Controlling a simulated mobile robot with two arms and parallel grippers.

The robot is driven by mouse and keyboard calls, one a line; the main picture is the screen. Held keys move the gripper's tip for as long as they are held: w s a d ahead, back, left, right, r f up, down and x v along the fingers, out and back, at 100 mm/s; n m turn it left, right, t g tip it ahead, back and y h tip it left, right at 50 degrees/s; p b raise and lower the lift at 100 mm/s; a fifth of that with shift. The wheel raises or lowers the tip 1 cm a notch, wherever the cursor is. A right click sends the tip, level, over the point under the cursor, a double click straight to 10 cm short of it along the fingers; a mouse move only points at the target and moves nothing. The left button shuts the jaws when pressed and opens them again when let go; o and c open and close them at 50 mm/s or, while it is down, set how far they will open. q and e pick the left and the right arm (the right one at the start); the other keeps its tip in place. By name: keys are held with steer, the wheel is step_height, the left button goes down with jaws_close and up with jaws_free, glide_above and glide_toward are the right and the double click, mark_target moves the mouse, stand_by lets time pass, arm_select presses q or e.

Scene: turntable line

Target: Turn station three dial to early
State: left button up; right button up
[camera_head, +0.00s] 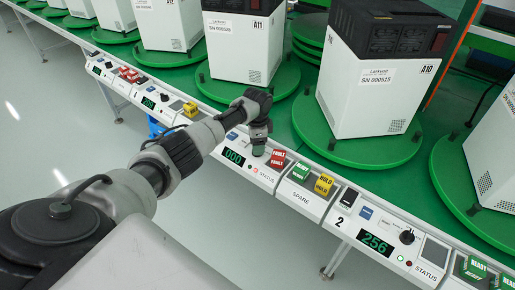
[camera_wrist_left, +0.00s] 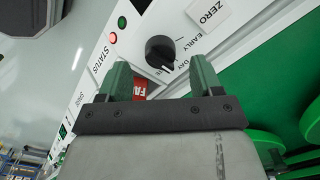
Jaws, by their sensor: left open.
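In the left wrist view, a black round dial (camera_wrist_left: 160,52) with a pale pointer mark sits on a white panel. In the head view my left gripper (camera_head: 259,143) points down at the panel beside the green 000 display (camera_head: 234,157) and hides the dial. The station's number is not visible. My right gripper is not in view.
Red FAULT blocks (camera_head: 277,160) stand close right of my left gripper, then green READY (camera_head: 301,172) and yellow HOLD (camera_head: 323,185) blocks. Station 2's dial (camera_head: 407,237) is further right. White machines (camera_head: 375,85) stand on green turntables (camera_head: 357,150) behind the panels.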

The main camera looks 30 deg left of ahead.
arm_select(q)
steer(key=shift+f, duration=1.5)
steer(key=shift+c, duration=0.3)
steer(key=c, duration=0.9)
steer(key=shift+o, duration=0.2)
